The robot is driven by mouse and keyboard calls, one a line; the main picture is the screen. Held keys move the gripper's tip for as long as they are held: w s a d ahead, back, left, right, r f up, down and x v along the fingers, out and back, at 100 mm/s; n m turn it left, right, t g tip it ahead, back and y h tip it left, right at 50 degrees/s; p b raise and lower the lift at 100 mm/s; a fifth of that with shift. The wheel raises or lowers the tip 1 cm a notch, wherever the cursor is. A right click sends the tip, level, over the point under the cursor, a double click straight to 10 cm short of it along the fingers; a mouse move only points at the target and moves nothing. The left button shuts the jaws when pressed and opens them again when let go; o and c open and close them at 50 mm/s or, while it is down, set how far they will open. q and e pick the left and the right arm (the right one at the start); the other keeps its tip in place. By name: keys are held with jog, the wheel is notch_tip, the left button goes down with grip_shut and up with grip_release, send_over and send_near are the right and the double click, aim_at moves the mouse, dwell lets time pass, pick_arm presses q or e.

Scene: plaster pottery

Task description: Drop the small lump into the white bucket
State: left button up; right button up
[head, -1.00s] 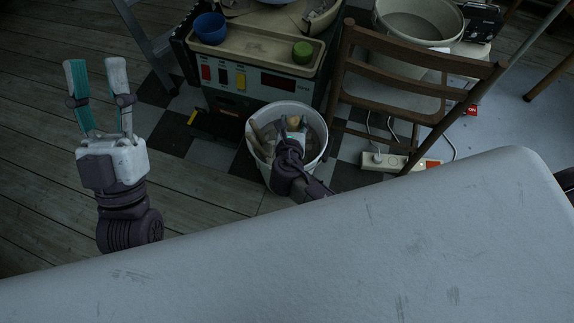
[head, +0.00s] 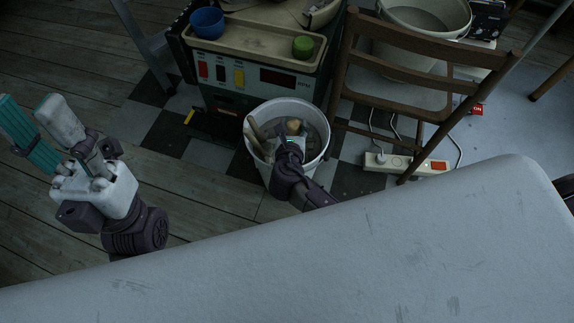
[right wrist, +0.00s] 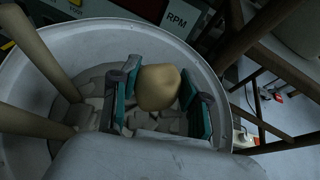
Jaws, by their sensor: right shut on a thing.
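The small lump (right wrist: 158,87) is tan and rounded. My right gripper (right wrist: 160,95) is shut on it, with a teal-lined finger on each side. In the head view the lump (head: 293,126) shows just beyond the right gripper's fingers. The white bucket (head: 322,150) stands on the floor past the table edge. My right gripper is over the bucket's opening, and the bucket's wall also shows in the right wrist view (right wrist: 95,38). My left gripper (head: 30,108) is open and empty at the left, far from the bucket.
Pale stick-like handles (right wrist: 35,50) lean in the bucket, with broken grey pieces (right wrist: 150,122) inside. A wooden chair (head: 430,55) stands right of it, and a machine (head: 240,85) behind it. A white table (head: 300,260) fills the foreground. A power strip (head: 405,162) lies on the floor.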

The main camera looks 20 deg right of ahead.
jog(key=o, duration=1.3)
jog(key=shift+c, duration=0.2)
jog(key=shift+s, duration=0.1)
jog(key=v, duration=1.2)
